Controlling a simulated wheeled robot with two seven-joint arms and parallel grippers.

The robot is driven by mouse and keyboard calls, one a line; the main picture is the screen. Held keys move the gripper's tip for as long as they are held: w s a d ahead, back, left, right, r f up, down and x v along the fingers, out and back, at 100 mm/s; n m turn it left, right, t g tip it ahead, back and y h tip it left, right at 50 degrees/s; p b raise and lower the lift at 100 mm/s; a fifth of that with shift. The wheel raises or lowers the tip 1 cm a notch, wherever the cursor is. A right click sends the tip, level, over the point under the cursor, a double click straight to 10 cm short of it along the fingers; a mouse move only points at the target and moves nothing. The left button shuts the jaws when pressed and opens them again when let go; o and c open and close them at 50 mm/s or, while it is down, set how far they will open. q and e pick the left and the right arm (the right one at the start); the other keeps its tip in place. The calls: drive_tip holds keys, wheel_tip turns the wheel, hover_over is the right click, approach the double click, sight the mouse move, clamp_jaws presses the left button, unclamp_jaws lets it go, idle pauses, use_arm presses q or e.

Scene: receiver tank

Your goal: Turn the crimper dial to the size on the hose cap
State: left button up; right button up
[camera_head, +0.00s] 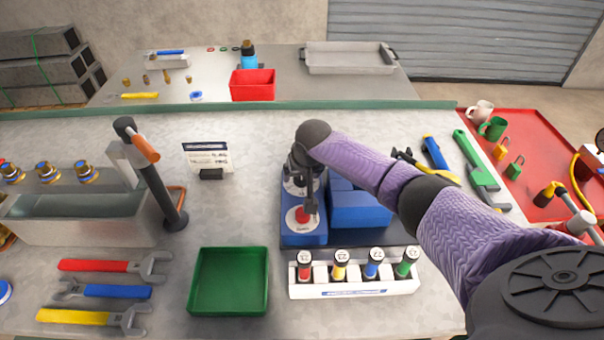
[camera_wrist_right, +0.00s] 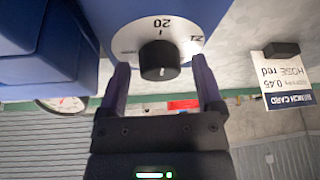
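The crimper is a blue machine (camera_head: 360,208) in mid-table. Its black dial knob (camera_wrist_right: 160,60) stands on a white number plate (camera_wrist_right: 187,32) in the right wrist view; "20" shows upside down, with another number partly seen beside it. My right gripper (camera_head: 307,203) is over the crimper. Its fingers are open on either side of the knob with gaps, not gripping it. A white rack (camera_head: 355,290) holds hoses with red (camera_head: 304,262), yellow (camera_head: 340,262), blue (camera_head: 373,262) and green (camera_head: 407,260) bodies; their cap numbers are too small to read surely. My left gripper is out of view.
A green tray (camera_head: 193,282) lies in front, with wrenches (camera_head: 105,291) further left. A faucet-like post (camera_head: 160,190) rises beside the tank (camera_head: 80,232). Tools lie right.

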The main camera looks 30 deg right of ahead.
clamp_jaws()
drive_tip(key=shift+a+r+m+h+p, duration=0.15)
drive_tip(key=shift+m+h+p, duration=0.15)
drive_tip(key=shift+m+p, duration=0.8)
drive_tip(key=shift+m+g+h+p, duration=0.3)
drive_tip(key=shift+m+g+p, duration=0.1)
drive_tip(key=shift+m+p, duration=0.35)
drive_tip(key=shift+m+h, duration=0.3)
drive_tip(key=shift+m, duration=0.65)
drive_tip(key=shift+w+f+m+g, duration=0.15)
drive_tip(key=shift+m+g, duration=0.25)
drive_tip(key=shift+m, duration=0.5)
drive_tip(key=m+g+h+b, duration=0.1)
drive_tip(key=m, duration=0.2)
drive_tip(key=shift+f, duration=0.1)
drive_tip(key=shift+m+b, duration=0.45)
drive_tip(key=shift+m, duration=0.05)
drive_tip(key=shift+m+g, duration=0.3)
